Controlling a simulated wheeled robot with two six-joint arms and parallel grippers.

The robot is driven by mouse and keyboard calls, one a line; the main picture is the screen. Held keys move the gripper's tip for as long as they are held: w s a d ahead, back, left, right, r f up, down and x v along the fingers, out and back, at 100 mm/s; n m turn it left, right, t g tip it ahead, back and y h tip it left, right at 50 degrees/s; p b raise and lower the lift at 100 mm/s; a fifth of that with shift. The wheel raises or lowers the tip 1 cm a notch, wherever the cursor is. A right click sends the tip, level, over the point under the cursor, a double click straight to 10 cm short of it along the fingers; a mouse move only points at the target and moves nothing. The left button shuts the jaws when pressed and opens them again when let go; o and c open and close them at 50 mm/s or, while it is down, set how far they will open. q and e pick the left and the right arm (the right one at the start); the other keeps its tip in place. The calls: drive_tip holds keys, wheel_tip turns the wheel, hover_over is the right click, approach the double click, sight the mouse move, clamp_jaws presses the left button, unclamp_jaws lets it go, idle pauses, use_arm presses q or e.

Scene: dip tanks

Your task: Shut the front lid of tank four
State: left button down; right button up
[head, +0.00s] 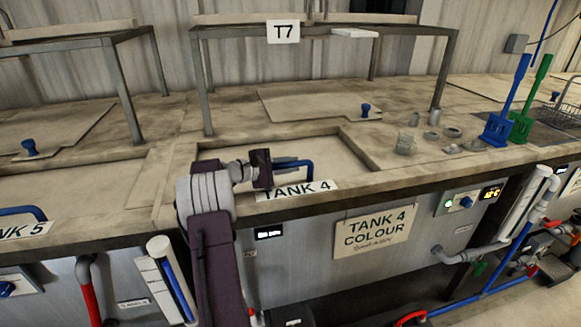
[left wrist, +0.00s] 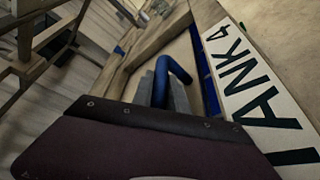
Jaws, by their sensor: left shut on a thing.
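The front lid of tank four (head: 335,155) shows as a pale, stained panel within a raised rim behind the TANK 4 label (head: 297,190). It looks nearly flat; I cannot tell whether it is fully seated. A blue bar handle (head: 308,165) stands at its front edge, and the handle also shows in the left wrist view (left wrist: 176,66). My left gripper (head: 295,163) is shut on this handle, its grey fingers partly hidden by the wrist in the left wrist view. My arm hides the panel's left front part. My right gripper is not in view.
A metal frame marked T7 (head: 283,32) stands behind the front lid. A rear lid with a blue knob (head: 365,110) lies beneath it. Small cups (head: 405,142) and blue and green paddles (head: 507,105) are to the right. Pipes run along the tank fronts.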

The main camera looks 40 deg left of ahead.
use_arm(q)
drive_tip(key=c, duration=1.3)
unclamp_jaws()
drive_tip(key=shift+a, duration=0.1)
drive_tip(key=b+v, duration=0.1)
drive_tip(key=v, duration=0.8)
